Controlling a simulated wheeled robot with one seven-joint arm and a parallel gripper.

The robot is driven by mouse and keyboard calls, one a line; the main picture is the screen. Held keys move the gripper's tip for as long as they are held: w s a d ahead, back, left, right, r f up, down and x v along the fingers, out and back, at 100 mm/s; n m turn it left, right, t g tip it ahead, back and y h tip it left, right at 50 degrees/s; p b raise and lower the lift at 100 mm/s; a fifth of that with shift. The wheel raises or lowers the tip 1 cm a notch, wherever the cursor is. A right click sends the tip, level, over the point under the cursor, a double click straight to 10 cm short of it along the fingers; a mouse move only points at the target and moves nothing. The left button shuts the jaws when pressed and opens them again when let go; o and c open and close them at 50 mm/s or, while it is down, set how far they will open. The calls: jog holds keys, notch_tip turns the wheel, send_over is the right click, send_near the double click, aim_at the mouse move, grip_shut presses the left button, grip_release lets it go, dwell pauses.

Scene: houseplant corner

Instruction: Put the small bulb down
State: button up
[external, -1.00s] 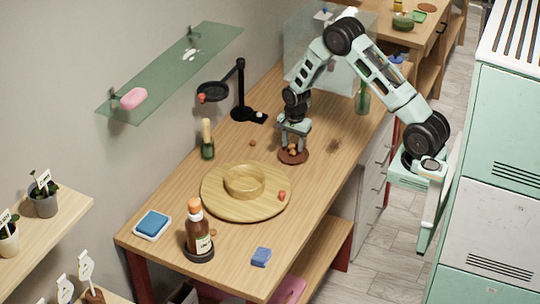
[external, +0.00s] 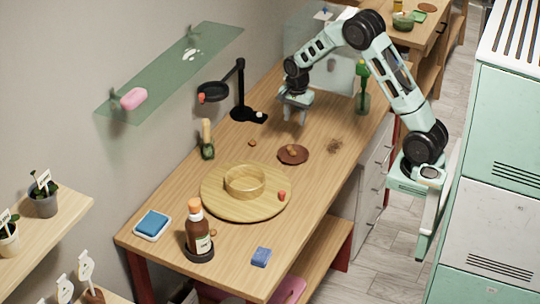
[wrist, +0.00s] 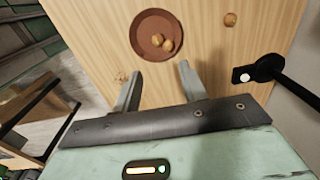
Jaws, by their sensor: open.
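A brown saucer (external: 302,159) lies on the wooden table (external: 225,140). Small tan bulbs (external: 292,150) rest in it; the wrist view shows at least two bulbs (wrist: 167,45) touching inside the saucer (wrist: 145,27). Which of them is the small bulb I cannot tell. Another small brown lump (external: 252,142), perhaps a bulb, lies alone on the table left of the saucer; it also shows in the wrist view (wrist: 230,19). My gripper (external: 295,119) is open and empty above the table, behind the saucer and apart from it. Its fingers (wrist: 159,76) show nothing between them.
A black lamp stand (external: 241,92) stands close left of my gripper. A green bottle (external: 207,150), a round wooden board (external: 215,205) with a ring, and a brown bottle (external: 198,235) stand nearer the front. A dark patch (external: 335,146) lies right of the saucer.

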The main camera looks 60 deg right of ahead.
jog(key=s+a+r+n, duration=0.2)
jog(key=s+a+n, duration=0.2)
jog(key=a, duration=0.3)
jog(key=s+a+r+n+y, duration=0.1)
jog(key=s+a+r+n, duration=0.2)
jog(key=a, duration=0.5)
jog(key=s+a+r+n, duration=0.1)
jog(key=s+a+n, duration=0.35)
jog(key=a, duration=0.25)
jog(key=s+a+n, duration=0.4)
jog(key=s+n, duration=0.3)
jog(key=s, duration=0.3)
jog(key=s+a+r+n, duration=0.1)
jog(key=s+a+n, duration=0.3)
jog(key=s+n, duration=0.3)
jog(key=s, duration=0.3)
jog(key=shift+s+r, duration=0.15)
jog(key=shift+r, duration=0.05)
jog(key=shift+o, duration=0.6)
